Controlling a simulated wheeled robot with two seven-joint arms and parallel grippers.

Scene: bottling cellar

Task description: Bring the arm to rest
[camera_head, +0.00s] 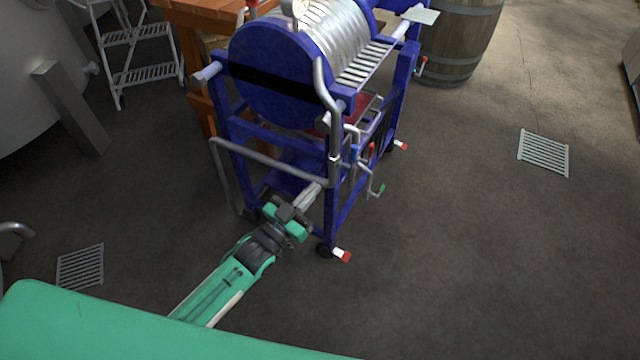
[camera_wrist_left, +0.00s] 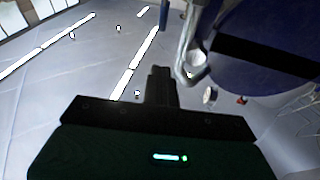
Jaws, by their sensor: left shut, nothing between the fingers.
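My left arm, green and black, reaches forward from the lower left in the head view. Its gripper (camera_head: 308,194) is shut and empty, close to the front lower frame of a blue wheeled machine (camera_head: 275,85). I cannot tell whether it touches the frame. In the left wrist view the shut fingers (camera_wrist_left: 160,82) stick up in the middle, just left of a bent grey pipe (camera_wrist_left: 193,60) and the blue drum end (camera_wrist_left: 265,50). My right gripper is not in view.
The blue machine has pipes, valves and castors with red tips (camera_head: 342,256). A wooden table (camera_head: 205,10) and a white step ladder (camera_head: 140,75) stand behind it, a barrel (camera_head: 455,40) at the back right. Floor grates lie left (camera_head: 80,267) and right (camera_head: 543,152).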

